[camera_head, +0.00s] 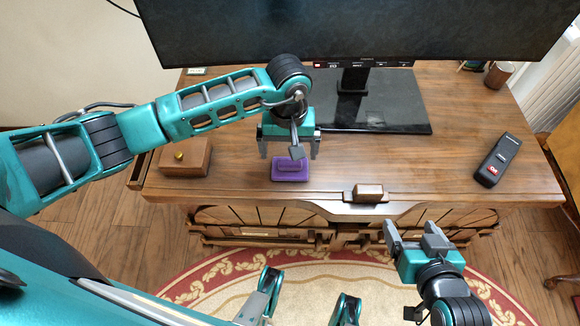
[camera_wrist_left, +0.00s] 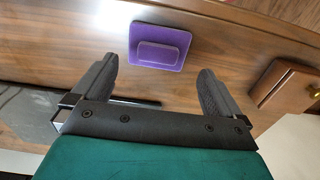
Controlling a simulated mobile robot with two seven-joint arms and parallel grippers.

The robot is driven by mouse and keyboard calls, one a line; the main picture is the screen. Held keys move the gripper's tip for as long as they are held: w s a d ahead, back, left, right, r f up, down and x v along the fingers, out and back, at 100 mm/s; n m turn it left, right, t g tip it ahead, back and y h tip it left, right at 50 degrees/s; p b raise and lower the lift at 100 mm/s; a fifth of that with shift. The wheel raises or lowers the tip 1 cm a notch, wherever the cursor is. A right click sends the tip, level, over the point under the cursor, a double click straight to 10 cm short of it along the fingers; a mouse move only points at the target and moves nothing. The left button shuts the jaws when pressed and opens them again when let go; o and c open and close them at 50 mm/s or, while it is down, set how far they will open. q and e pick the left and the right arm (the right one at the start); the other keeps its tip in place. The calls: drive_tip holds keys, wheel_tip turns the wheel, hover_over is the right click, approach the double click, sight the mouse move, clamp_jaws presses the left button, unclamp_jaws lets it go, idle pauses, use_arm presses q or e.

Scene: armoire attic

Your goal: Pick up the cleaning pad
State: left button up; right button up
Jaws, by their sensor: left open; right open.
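The cleaning pad (camera_head: 290,168) is a small purple block with a raised part on top. It lies flat on the wooden desk (camera_head: 400,160) near its front edge. My left gripper (camera_head: 288,152) is open above and just behind the pad, fingers pointing down, with nothing between them. In the left wrist view the pad (camera_wrist_left: 160,47) shows ahead of the fingertips, between their lines, and the gripper (camera_wrist_left: 153,75) looks apart from it. My right gripper (camera_head: 412,230) is open and empty in front of the desk, to the right.
A small wooden box (camera_head: 186,158) with a round knob stands left of the pad. A monitor stand (camera_head: 366,115) is behind it. A black handheld device (camera_head: 497,160) lies at the right, and a cup (camera_head: 498,75) stands at the back right. A small wooden block (camera_head: 368,192) sits at the front edge.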

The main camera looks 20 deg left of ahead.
sight(290, 163)
use_arm(q)
drive_tip(key=f, duration=0.2)
drive_tip(key=f+b, duration=0.1)
drive_tip(key=f, duration=0.2)
drive_tip(key=shift+s+d+f, duration=0.1)
drive_tip(key=shift+d+f, duration=0.1)
drive_tip(key=c, duration=0.8)
wheel_tip(290, 163, up, 20)
drive_tip(key=p, duration=0.3)
drive_tip(key=shift+r, duration=0.1)
drive_tip(key=shift+c, duration=0.2)
